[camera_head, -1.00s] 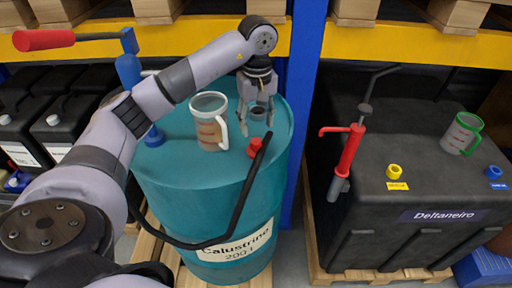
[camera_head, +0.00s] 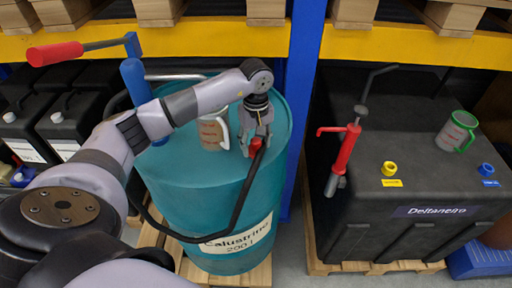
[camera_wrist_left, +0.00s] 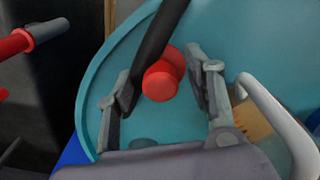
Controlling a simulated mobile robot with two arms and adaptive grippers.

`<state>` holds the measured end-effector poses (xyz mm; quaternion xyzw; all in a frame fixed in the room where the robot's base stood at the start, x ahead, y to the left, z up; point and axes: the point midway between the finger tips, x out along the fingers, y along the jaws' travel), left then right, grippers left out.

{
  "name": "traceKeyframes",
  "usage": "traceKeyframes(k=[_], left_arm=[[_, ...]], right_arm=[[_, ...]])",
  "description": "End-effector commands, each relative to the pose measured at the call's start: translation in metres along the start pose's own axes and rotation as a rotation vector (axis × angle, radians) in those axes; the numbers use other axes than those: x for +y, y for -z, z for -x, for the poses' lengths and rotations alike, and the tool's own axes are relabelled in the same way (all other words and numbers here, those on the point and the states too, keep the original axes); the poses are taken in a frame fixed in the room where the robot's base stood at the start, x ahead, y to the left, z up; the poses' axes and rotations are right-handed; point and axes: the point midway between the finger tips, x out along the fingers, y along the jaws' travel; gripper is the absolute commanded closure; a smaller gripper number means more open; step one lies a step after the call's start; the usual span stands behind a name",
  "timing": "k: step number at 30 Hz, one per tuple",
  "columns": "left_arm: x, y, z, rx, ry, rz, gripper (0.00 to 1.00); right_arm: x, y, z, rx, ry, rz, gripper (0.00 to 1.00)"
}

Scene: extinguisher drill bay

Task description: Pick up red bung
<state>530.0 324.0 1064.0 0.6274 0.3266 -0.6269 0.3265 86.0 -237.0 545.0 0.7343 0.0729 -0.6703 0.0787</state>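The red bung (camera_head: 256,144) lies on top of the teal drum (camera_head: 180,172), near its right front edge. My left gripper (camera_head: 256,147) is over it, pointing down. In the left wrist view the bung (camera_wrist_left: 161,82) shows between the two spread fingers (camera_wrist_left: 165,88), with gaps on both sides. The gripper is open and holds nothing. A black hose (camera_wrist_left: 160,40) runs right beside the bung and the left finger; whether it touches them I cannot tell. A dark round shape (camera_wrist_left: 143,143) on the drum is partly hidden by my gripper. My right gripper is out of view.
A clear measuring jug (camera_head: 212,134) stands on the drum, left of my gripper; its handle (camera_wrist_left: 280,110) is close to a finger. A blue pump (camera_head: 134,80) rises behind my arm. A black tank (camera_head: 425,180) at right carries a red pump (camera_head: 347,155), yellow and blue caps, and a green-handled jug.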

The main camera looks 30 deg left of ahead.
Motion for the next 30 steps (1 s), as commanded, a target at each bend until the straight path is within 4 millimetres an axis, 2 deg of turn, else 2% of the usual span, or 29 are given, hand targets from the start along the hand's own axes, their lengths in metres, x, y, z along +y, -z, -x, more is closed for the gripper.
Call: traceKeyframes(k=[2,21,30], left_arm=[[0.0,-0.0001,0.0002,0.0,0.0,0.0,0.58],[-0.0002,-0.0004,-0.0005,-0.001,0.001,0.0,1.0],[-0.0003,-0.0005,-0.0006,-0.001,0.002,0.0,1.0]], right_arm=[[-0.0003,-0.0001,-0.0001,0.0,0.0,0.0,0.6],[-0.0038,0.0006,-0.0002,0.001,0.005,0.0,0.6],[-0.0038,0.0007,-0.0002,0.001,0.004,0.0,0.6]])
